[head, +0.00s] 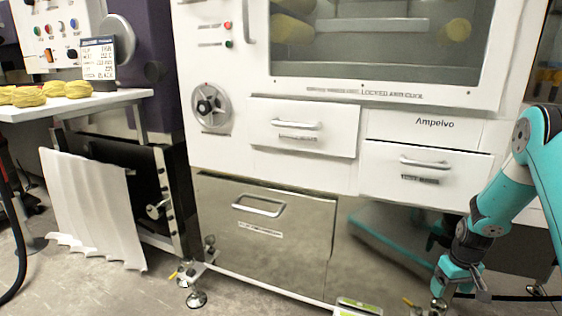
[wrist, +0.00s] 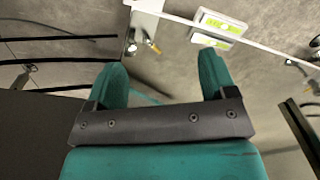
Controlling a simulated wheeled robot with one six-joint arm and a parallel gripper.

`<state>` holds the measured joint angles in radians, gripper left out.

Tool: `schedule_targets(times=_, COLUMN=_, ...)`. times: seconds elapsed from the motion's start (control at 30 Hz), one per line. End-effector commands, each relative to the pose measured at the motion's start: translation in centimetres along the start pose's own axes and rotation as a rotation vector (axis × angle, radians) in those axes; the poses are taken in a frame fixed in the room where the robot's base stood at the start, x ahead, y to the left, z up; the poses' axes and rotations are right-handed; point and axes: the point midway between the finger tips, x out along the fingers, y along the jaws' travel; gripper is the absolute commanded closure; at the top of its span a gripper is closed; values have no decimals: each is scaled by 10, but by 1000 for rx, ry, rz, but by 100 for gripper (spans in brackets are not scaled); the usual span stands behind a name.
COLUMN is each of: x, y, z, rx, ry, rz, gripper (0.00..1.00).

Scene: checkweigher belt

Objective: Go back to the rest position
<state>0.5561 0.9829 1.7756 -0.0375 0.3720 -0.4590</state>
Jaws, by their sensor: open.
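My gripper (wrist: 163,80) shows in the wrist view with its two teal fingers spread wide apart. It is open, with nothing between the fingers, and the grey floor lies beyond them.
A large white cabinet (head: 225,148) with drawers and a steel lower door (head: 270,245) stands close ahead on levelling feet (head: 196,298). A white table (head: 130,97) with yellow items (head: 78,89) is at left. Grey floor (head: 90,290) is clear at lower left.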

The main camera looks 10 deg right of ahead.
Motion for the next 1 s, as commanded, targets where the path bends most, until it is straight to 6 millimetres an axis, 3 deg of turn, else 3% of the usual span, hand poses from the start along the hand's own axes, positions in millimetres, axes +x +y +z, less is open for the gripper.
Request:
schedule_targets(times=0.03, x=-26, y=-24, z=-10, rx=-35, ry=21, rz=-10, gripper=22)
schedule_targets(times=0.13, x=-79, y=-83, z=-19, rx=-104, ry=50, rz=-51, gripper=22)
schedule_targets(times=0.27, x=-144, y=-165, z=-6, rx=-204, ry=76, rz=-111, gripper=22)
schedule_targets(times=0.37, x=-191, y=-226, z=22, rx=-290, ry=90, rz=-160, gripper=22)
schedule_targets(times=0.5, x=-243, y=-296, z=83, rx=-416, ry=95, rz=-226, gripper=22)
schedule_targets(times=0.7, x=-282, y=-348, z=167, rx=-557, ry=84, rz=-291, gripper=22)
schedule_targets(times=0.93, x=-302, y=-370, z=251, rx=-692, ry=69, rz=-341, gripper=22)
schedule_targets(times=0.97, x=-306, y=-371, z=259, rx=-705, ry=65, rz=-346, gripper=22)
schedule_targets(times=1.0, x=-325, y=-371, z=253, rx=-692, ry=64, rz=-343, gripper=22)
